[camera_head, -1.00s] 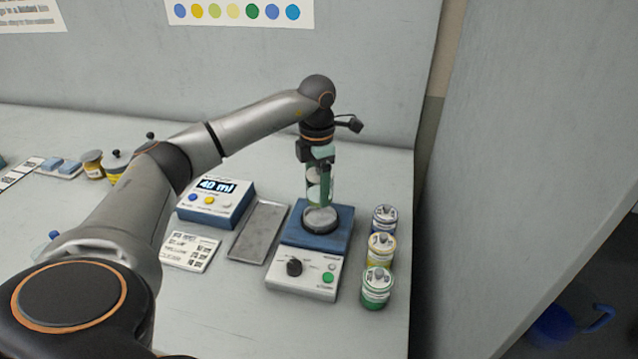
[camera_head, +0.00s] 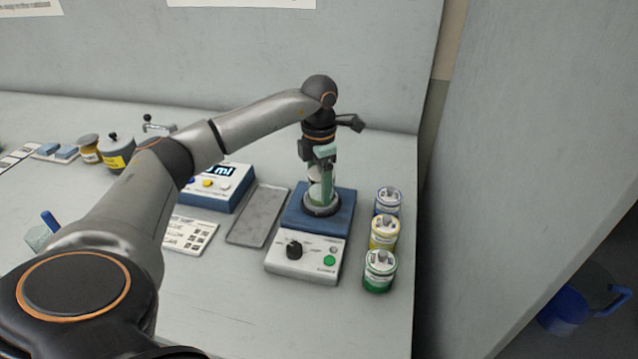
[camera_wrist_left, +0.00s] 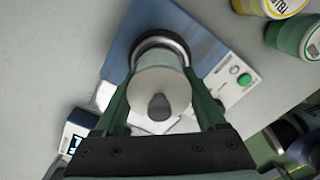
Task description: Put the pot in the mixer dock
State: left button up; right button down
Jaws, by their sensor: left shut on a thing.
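The mixer (camera_head: 303,257) is a blue and white box with a black knob and a green button. Its dock (camera_head: 334,209) is a dark round ring on the blue top. The pot (camera_head: 315,191) is pale and cylindrical and stands upright at the dock; its lower end appears to be within the ring. In the left wrist view the pot (camera_wrist_left: 160,88) shows its lid and dark lid knob, with the ring around its far end. My left gripper (camera_head: 322,172) points down, its green fingers shut on the pot from both sides. My right gripper is not in view.
Three lidded jars, blue (camera_head: 388,201), yellow (camera_head: 383,232) and green (camera_head: 379,271), stand close to the mixer's right. A grey tray (camera_head: 259,216) and a blue display unit (camera_head: 218,187) lie to its left. A wall rises behind the bench.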

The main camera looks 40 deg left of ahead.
pick_arm(q)
jog(key=shift+f, duration=0.4)
jog(key=o, duration=1.4)
jog(key=shift+c, duration=0.2)
